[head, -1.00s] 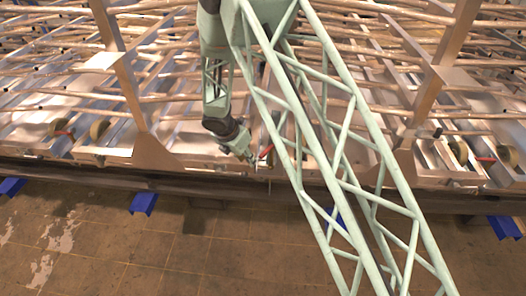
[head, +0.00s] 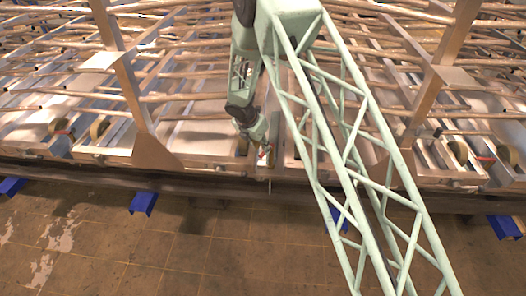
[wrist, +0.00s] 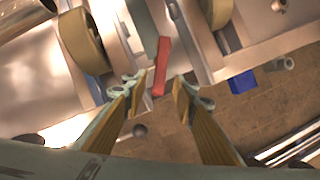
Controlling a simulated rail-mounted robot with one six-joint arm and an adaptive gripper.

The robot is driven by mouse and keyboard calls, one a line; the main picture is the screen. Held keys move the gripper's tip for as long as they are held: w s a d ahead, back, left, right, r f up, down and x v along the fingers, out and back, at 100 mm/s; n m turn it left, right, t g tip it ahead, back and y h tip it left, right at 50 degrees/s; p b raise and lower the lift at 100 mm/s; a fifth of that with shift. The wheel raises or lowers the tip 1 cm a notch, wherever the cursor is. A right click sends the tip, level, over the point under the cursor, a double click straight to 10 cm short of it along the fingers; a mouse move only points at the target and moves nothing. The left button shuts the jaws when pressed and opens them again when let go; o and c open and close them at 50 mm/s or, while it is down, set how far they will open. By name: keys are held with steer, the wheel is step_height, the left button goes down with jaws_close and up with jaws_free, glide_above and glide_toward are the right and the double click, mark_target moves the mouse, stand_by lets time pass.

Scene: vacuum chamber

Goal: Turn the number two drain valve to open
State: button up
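A red valve handle (wrist: 161,66) shows in the wrist view, just beyond and between the fingertips of my gripper (wrist: 163,84). The fingers have yellow inner pads and stand apart, with nothing held between them. The handle's near end reaches toward the gap, and I cannot tell whether it touches a finger. In the head view my gripper (head: 264,150) is at the frame's front edge, near the middle, and largely hides this handle. No number is readable on the valve.
Other red handles sit at the left (head: 66,133) and right (head: 486,158). A tan wheel (wrist: 82,41) is left of the handle in the wrist view. Metal posts (head: 130,85) and rails surround the spot. The tiled floor (head: 110,245) in front is mostly clear.

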mark_target(263, 153)
steer(key=shift+x, duration=1.6)
steer(key=shift+c, duration=0.2)
jaws_close()
